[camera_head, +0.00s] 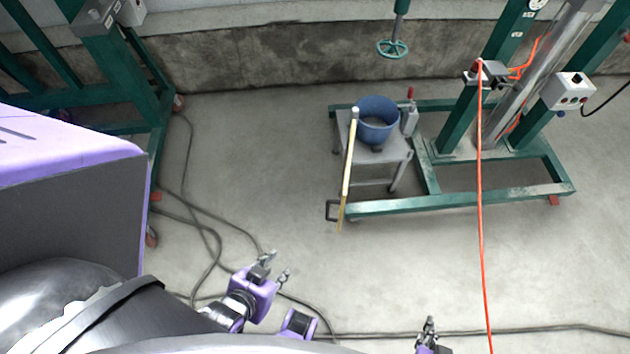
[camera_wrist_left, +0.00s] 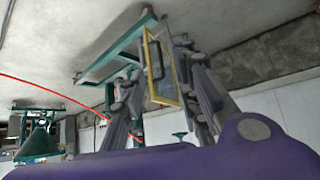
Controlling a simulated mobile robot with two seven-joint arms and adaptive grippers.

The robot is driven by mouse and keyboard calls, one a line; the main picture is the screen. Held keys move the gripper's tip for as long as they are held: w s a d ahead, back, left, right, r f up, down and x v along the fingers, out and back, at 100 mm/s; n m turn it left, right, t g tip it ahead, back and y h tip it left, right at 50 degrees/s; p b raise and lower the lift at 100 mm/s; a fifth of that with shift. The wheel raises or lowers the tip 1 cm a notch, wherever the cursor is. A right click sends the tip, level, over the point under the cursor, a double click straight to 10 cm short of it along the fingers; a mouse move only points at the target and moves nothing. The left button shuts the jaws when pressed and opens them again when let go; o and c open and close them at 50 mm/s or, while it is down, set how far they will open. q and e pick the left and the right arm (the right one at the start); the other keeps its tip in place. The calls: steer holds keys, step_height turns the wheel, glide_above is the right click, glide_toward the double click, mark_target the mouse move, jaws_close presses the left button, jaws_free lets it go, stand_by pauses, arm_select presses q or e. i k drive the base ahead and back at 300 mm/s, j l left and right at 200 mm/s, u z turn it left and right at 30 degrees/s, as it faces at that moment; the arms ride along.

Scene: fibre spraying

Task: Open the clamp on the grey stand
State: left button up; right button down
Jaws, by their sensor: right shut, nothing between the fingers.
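A small grey stand (camera_head: 398,155) is in the head view, right of centre, with a blue bucket (camera_head: 378,118) on it. A grey piece with a red top (camera_head: 409,114) is at its right rear; I cannot tell whether this is the clamp or whether it is open. My left gripper (camera_head: 274,267) is open and empty above the floor, well in front and to the left of the stand. Its spread fingers also show in the left wrist view (camera_wrist_left: 163,100). My right gripper (camera_head: 428,328) is shut and empty at the bottom edge, far from the stand.
A pale rod (camera_head: 349,170) leans against the stand. A green frame (camera_head: 455,205) stands around its right side, with an orange hose (camera_head: 481,220) hanging in front. Dark cables (camera_head: 205,225) lie on the floor. Another green frame (camera_head: 150,105) is at left.

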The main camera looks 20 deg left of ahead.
mark_target(411, 91)
steer(key=k+j, duration=0.1)
steer(key=j, duration=0.2)
steer(key=k+j, duration=0.15)
steer(key=j, duration=0.15)
steer(key=k+j, duration=0.1)
steer(key=j, duration=0.2)
steer(key=i+j+z, duration=0.5)
steer(key=i+j, duration=0.3)
steer(key=l+u, duration=0.45)
steer(key=l, duration=0.7)
steer(key=i+j, duration=0.2)
steer(key=i+j+z, duration=0.15)
steer(key=j, duration=0.3)
